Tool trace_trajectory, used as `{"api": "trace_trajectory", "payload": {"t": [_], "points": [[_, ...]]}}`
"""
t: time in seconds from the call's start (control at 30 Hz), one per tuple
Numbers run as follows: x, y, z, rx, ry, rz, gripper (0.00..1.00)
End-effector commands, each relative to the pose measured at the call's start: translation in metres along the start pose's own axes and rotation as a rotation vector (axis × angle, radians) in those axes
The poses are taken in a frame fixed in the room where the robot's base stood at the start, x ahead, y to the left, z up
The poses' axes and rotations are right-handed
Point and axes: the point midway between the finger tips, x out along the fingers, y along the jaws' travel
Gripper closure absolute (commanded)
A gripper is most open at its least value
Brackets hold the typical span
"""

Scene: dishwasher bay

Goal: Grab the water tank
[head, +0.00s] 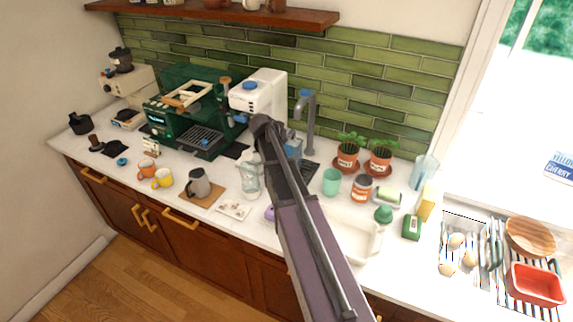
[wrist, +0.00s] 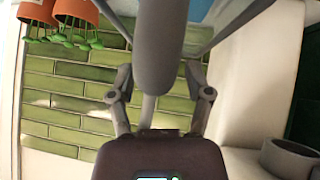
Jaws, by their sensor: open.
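A blue translucent container (head: 294,148), which looks like the water tank, stands between the white machine (head: 262,88) and the grey tap (head: 308,112). My arm covers part of it. My gripper is hidden behind the arm's end in the head view. In the wrist view, my gripper (wrist: 162,85) is open, its fingers spread on both sides. A thick grey rounded bar (wrist: 160,45) shows between them; I cannot tell whether it touches. Light blue (wrist: 200,10) at the top edge may be the container. The gap to it is unclear.
Potted plants (head: 347,152) stand right of the tap, and a green coffee machine (head: 190,115) stands left. Green tiles (wrist: 75,100) form the wall behind. The counter is crowded.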

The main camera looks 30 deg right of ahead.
Motion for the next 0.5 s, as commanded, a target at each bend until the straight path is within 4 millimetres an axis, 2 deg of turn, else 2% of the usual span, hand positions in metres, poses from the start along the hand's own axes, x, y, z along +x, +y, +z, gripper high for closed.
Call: {"api": "trace_trajectory", "payload": {"t": [0.2,0.27,0.43,0.5], "points": [[0.0,0.0,0.0001,0.0,0.0,0.0,0.35],[-0.0001,0.0,0.0001,0.0,0.0,0.0,0.5],[0.0,0.0,0.0001,0.0,0.0,0.0,1.0],[0.0,0.0,0.0001,0.0,0.0,0.0,1.0]]}}
